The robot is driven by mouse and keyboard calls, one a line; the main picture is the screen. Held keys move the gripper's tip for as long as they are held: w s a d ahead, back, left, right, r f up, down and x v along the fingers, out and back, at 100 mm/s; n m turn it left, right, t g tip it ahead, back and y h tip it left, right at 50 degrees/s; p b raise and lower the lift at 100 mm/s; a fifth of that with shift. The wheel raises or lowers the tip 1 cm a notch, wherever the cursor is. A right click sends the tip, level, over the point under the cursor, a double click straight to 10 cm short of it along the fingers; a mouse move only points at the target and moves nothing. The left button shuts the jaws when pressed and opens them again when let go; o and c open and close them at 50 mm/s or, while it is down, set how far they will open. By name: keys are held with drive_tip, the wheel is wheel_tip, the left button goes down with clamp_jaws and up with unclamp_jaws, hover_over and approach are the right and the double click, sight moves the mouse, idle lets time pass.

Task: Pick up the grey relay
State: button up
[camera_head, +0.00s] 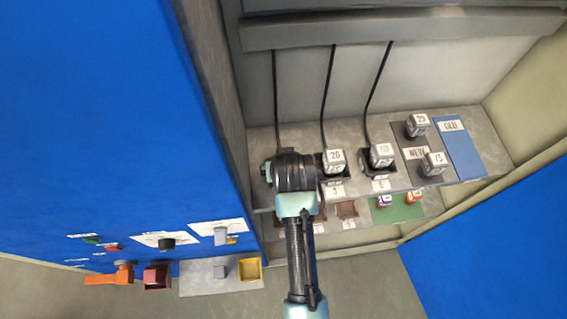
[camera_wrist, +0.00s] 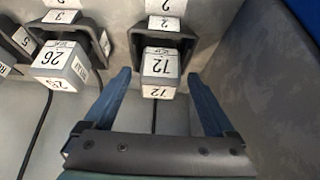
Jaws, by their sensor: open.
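A grey relay (camera_wrist: 160,66) with white labels, its upside-down number looking like 72, sits in a dark socket in the wrist view. My gripper (camera_wrist: 158,84) is open, with one blue finger on each side of this relay and apparent gaps to both. In the head view my gripper end hides this relay's place. Other relays with grey bodies and white labels are near: number 26 (camera_head: 334,158), which also shows in the wrist view (camera_wrist: 62,66), one (camera_head: 382,152) to its right, and ones marked 29 (camera_head: 417,122) and 13 (camera_head: 435,161) in the NEW area.
The relays sit on a grey shelf (camera_head: 476,188) inside a cabinet, with black cables rising behind. A blue OLD area (camera_head: 462,155) is empty. A grey side wall (camera_wrist: 277,95) stands close to my right finger. A green plate (camera_head: 405,209) lies lower in front.

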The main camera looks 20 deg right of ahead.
drive_tip(key=shift+x, duration=0.85)
clamp_jaws()
